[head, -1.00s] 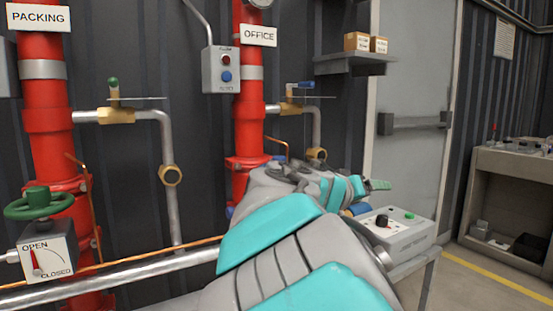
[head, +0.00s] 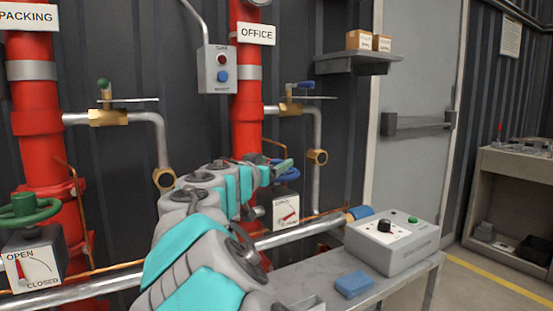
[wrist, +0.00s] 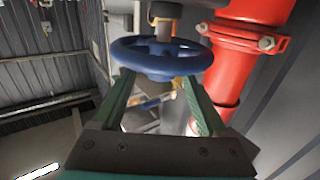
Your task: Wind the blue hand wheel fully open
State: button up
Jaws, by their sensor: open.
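The blue hand wheel (wrist: 160,57) is on the red OFFICE pipe's valve. In the wrist view it fills the upper middle, with its rim across the space between my two green fingers. My gripper (wrist: 160,79) is open, one finger at each side of the wheel; contact with the rim cannot be told. In the head view my gripper (head: 281,166) is at the wheel (head: 279,160), which is mostly hidden behind it. Below the wheel is a white dial box (head: 286,209) with a red pointer; its lettering is too small to read.
A green hand wheel (head: 24,209) with an OPEN/CLOSED dial (head: 34,262) is on the PACKING pipe (head: 37,135) at left. A metal bench (head: 310,278) holds a grey control box (head: 392,242) and a blue block (head: 354,285). A silver pipe (head: 318,230) runs below the wheel.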

jog(key=shift+x, duration=1.35)
jog(key=shift+c, duration=0.4)
grip_shut()
